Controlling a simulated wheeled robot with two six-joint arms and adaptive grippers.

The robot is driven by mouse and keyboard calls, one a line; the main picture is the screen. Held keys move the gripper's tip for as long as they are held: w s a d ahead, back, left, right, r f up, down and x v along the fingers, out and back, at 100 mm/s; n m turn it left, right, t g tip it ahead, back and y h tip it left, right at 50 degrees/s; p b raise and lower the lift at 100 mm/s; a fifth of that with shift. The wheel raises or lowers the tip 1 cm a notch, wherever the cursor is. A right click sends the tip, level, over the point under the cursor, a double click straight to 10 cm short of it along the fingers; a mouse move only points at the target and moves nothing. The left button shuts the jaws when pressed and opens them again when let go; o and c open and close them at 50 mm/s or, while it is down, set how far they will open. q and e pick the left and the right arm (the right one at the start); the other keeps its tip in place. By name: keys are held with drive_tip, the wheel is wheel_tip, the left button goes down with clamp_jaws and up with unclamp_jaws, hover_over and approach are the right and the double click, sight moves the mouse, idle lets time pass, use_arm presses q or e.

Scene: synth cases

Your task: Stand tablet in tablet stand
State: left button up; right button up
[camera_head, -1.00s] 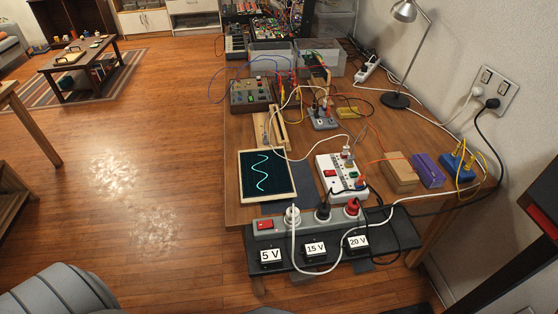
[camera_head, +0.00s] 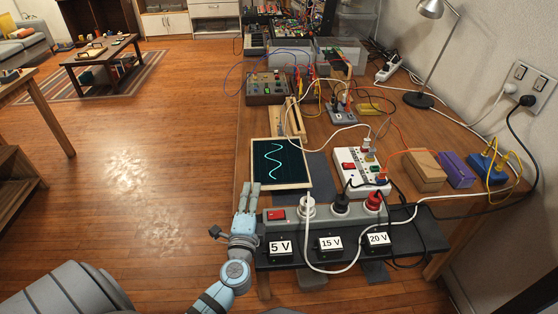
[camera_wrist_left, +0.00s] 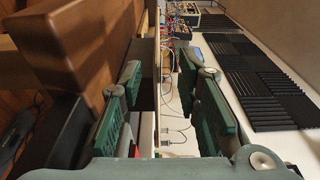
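The tablet (camera_head: 280,163), with a dark screen, a cyan wavy line and a light frame, lies flat near the table's left edge. A light wooden holder with a long groove, which looks like the tablet stand (camera_head: 299,122), is just behind it and empty. My left gripper (camera_head: 250,186) is at the tablet's near left corner, fingers pointing away from me. Its fingers (camera_wrist_left: 160,75) stand apart in the left wrist view. My right gripper is in no view.
A power strip (camera_head: 275,214) with plugs and cables lies along the near edge, above the voltage labels. A white socket box (camera_head: 356,180) stands right of the tablet. Instruments and looping cables crowd the back. A dark mat (camera_head: 320,168) lies beside the tablet.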

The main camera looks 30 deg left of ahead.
sight(255, 174)
use_arm(q)
drive_tip(key=x, duration=0.8)
drive_tip(key=shift+w+a+f, duration=0.15)
drive_tip(key=shift+w+a, duration=0.05)
drive_tip(key=shift+a, duration=0.15)
clamp_jaws()
